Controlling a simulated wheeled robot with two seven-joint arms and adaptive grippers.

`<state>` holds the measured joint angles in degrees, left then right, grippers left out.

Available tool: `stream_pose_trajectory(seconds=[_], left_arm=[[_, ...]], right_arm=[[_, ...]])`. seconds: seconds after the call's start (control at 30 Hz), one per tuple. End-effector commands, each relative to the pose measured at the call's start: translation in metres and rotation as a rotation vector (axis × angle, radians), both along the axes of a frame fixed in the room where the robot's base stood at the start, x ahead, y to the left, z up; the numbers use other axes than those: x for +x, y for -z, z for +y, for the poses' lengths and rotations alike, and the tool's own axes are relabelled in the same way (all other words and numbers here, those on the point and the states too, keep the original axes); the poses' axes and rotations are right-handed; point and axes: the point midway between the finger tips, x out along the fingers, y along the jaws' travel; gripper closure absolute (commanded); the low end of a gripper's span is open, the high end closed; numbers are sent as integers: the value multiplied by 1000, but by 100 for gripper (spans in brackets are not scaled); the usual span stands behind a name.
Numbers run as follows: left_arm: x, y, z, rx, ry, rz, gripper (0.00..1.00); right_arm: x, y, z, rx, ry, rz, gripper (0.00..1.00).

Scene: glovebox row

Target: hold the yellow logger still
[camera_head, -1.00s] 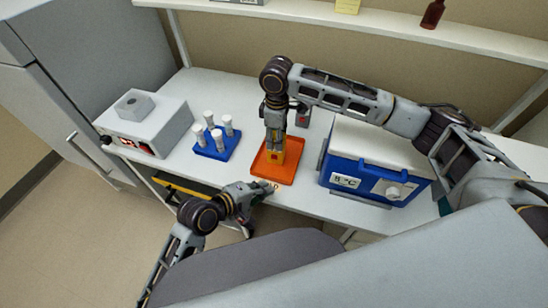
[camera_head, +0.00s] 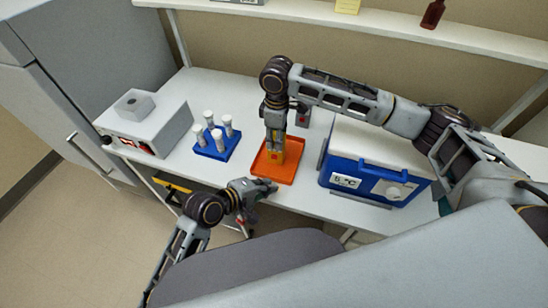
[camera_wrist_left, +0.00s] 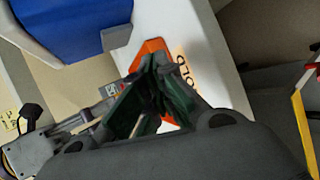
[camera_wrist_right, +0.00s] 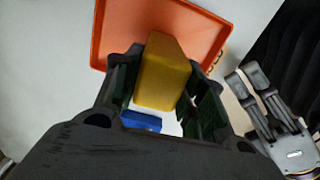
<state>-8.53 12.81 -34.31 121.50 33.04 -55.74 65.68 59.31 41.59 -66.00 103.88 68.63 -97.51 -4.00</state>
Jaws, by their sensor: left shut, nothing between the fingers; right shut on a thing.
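The yellow logger (camera_head: 275,157) is a small block on the orange tray (camera_head: 287,173). My right gripper (camera_head: 275,142) reaches down from above and is shut on it. In the right wrist view the logger (camera_wrist_right: 163,72) sits between the two fingers over the tray (camera_wrist_right: 110,35). Whether its base touches the tray cannot be told. My left gripper (camera_head: 268,187) is shut and empty at the front edge of the tray; its fingers show together in the left wrist view (camera_wrist_left: 160,75). A small blue piece (camera_wrist_right: 142,121) shows below the logger between the right fingers.
A blue cooler box (camera_head: 365,175) with a white lid stands right of the tray. A blue rack (camera_head: 217,148) with several white-capped tubes stands to the left, beside a grey instrument (camera_head: 150,125). A shelf (camera_head: 400,27) runs along the back.

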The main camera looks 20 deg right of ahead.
Motion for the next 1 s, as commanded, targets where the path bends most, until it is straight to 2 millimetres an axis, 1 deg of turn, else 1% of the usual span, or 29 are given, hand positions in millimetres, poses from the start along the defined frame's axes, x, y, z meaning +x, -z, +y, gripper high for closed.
stream_pose_trajectory(seconds=[0.1, 0.6, 0.8, 1.0], left_arm=[[10, -1, -6, -2, 0, -1, 100], [48, -1, -28, -2, 0, -1, 100], [56, -1, -33, -1, 0, 0, 100], [58, -1, -34, -1, 1, 0, 100]], right_arm=[[0, 0, 0, 1, 0, 0, 86], [0, 0, 0, 0, 0, 0, 86], [0, 0, 0, 0, 0, 0, 86], [0, 0, 0, 0, 0, 0, 86]])
